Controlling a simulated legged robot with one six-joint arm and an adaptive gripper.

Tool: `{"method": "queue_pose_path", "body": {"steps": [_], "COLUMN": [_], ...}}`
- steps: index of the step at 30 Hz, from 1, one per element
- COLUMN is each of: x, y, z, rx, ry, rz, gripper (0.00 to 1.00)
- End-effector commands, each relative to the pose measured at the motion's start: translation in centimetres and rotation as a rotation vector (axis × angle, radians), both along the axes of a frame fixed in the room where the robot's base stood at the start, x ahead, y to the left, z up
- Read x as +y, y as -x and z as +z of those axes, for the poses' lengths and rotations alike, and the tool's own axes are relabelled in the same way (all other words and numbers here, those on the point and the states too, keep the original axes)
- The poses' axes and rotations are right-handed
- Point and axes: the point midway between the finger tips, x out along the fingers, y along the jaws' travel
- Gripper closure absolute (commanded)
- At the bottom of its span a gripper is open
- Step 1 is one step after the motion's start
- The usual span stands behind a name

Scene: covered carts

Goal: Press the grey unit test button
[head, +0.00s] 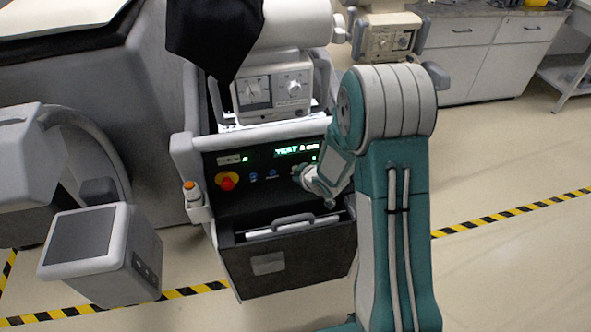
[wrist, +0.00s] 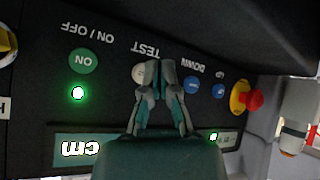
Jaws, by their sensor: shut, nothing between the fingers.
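The grey test button (wrist: 139,72) sits on the dark control panel (wrist: 110,105) below the upside-down word TEST in the wrist view. My gripper (wrist: 158,75) is shut and empty. Its fingertips are at the button and cover its right side in that view; whether they press it I cannot tell. In the head view my gripper (head: 300,172) reaches the right part of the cart's panel, and the button is hidden behind it. The green display (head: 297,150) shows text starting with TEST.
A green ON button (wrist: 83,61), blue DOWN (wrist: 191,84) and UP (wrist: 218,90) buttons and a red emergency stop (wrist: 255,99) share the panel. An open drawer (head: 290,262) juts out below. A grey monitor (head: 85,240) stands at left.

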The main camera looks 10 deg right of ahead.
Motion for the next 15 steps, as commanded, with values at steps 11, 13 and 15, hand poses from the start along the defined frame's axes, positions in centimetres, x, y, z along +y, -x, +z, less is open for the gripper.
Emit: {"method": "queue_pose_path", "body": {"steps": [11,13,15], "x": [-0.01,-0.02,-0.04], "y": [-0.1,-0.28,-0.54], "z": [0.02,0.05,0.1], "rx": [0.0,0.0,0.0], "ry": [0.0,-0.001,0.0], "rz": [0.0,-0.001,0.0], "gripper": [1.0,1.0,1.0]}}
